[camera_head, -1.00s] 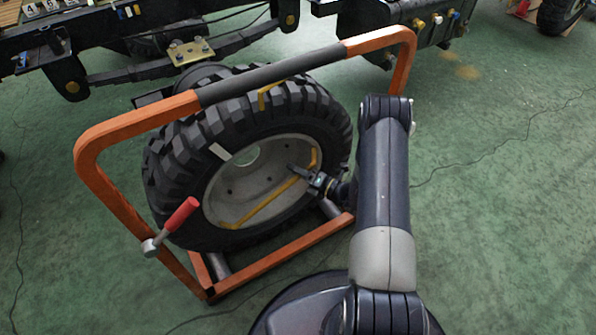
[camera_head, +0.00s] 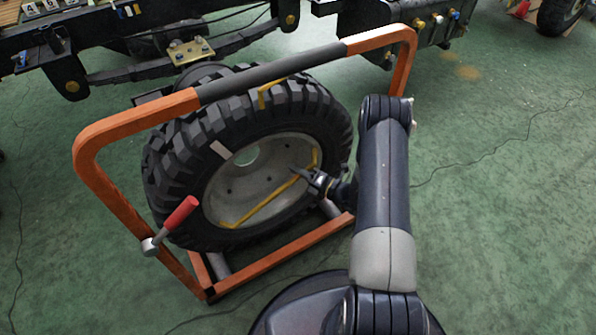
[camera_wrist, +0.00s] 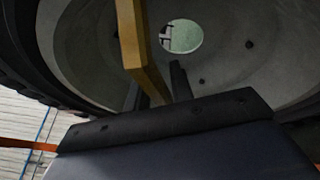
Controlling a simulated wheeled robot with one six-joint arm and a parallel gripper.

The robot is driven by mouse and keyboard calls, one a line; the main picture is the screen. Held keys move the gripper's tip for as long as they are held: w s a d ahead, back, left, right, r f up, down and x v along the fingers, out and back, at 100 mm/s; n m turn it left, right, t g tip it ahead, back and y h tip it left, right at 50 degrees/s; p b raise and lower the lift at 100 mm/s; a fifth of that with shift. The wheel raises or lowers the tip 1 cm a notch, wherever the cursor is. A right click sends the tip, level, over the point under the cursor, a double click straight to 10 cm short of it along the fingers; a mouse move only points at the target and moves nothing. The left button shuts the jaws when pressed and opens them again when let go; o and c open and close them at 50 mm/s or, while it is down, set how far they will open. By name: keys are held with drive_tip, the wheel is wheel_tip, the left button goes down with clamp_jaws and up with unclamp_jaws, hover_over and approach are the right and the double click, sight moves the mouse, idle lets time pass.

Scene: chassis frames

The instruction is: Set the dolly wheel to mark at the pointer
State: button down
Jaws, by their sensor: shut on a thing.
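The dolly wheel (camera_head: 262,185) is a black knobbly tyre on a grey rim, upright in an orange frame. A pale mark (camera_head: 221,150) shows on the tyre's upper left sidewall. A yellow pointer (camera_head: 262,96) hangs from the frame's top bar, to the right of the mark and apart from it. A yellow bar (camera_head: 262,204) crosses the wheel face. My gripper (camera_head: 303,175) is at the bar's right part. In the wrist view the yellow bar (camera_wrist: 143,50) runs down between my dark fingers (camera_wrist: 155,90), and the gripper is shut on it. The exact contact is partly hidden.
The orange frame (camera_head: 125,115) has a dark grip along its top and a red-handled lever (camera_head: 178,214) at lower left. A dark vehicle chassis (camera_head: 110,75) stands behind. Green floor (camera_head: 490,210) is open on the right.

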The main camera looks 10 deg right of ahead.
drive_tip(key=f+m+b, duration=0.1)
drive_tip(key=f+m+t+b, duration=0.1)
drive_tip(key=m+b, duration=0.1)
drive_tip(key=d+f+m+t+y+b, duration=0.1)
drive_tip(key=f, duration=0.1)
drive_tip(key=shift+w+d, duration=0.1)
drive_tip(key=shift+w, duration=0.15)
drive_tip(key=c, duration=1.3)
unclamp_jaws()
drive_tip(key=shift+o, duration=0.2)
drive_tip(key=shift+f, duration=0.1)
drive_tip(key=shift+s, duration=0.1)
drive_tip(key=p+v, duration=0.2)
drive_tip(key=v, duration=0.8)
drive_tip(key=shift+s+d, duration=0.15)
drive_tip(key=shift+s, duration=0.15)
